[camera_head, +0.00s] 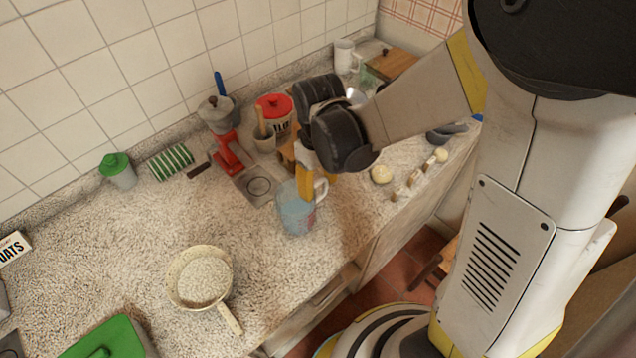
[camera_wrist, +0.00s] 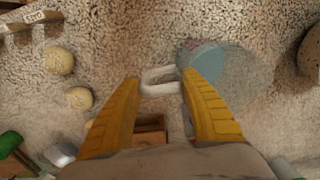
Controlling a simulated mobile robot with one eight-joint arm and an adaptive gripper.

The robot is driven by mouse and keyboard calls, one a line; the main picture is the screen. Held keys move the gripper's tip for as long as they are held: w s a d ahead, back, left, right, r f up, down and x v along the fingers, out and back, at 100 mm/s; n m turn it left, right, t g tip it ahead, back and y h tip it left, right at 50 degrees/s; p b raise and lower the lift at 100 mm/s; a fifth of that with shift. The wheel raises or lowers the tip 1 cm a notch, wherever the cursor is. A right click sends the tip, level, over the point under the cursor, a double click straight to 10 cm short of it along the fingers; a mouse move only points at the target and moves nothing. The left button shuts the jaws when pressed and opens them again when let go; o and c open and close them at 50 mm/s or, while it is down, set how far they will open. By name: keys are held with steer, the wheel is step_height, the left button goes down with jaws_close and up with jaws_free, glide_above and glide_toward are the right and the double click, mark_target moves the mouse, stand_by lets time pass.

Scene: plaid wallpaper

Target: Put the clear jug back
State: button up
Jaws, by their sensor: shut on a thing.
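The clear jug (camera_head: 297,212), bluish with a pale handle, is upright at the front part of the speckled counter, near its edge. I cannot tell whether its base touches the counter. My gripper (camera_head: 307,186) reaches down over it with yellow fingers, shut on the jug at its handle side. In the wrist view the jug (camera_wrist: 232,72) is at the right. Its white handle (camera_wrist: 158,74) lies between the fingertips of my gripper (camera_wrist: 160,82). My arm hides part of the counter behind the jug.
A cream pan (camera_head: 202,280) sits at front left. A red-lidded jar (camera_head: 273,108), a moka pot (camera_head: 217,115) and a red tool (camera_head: 230,155) stand behind the jug. Round pale items (camera_head: 381,174) lie at right.

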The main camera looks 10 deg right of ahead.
steer(key=o, duration=1.3)
steer(key=shift+f, duration=0.1)
steer(key=shift+o, duration=0.2)
step_height(320, 180, up, 12)
steer(key=p, duration=0.3)
steer(key=shift+f+p, duration=0.25)
steer(key=shift+p, duration=0.05)
steer(key=s+d+r+m+t, duration=0.6)
steer(key=s+d+r+t, duration=0.1)
steer(key=d+r, duration=0.1)
steer(key=shift+s+r, duration=0.35)
steer(key=shift+s, duration=0.05)
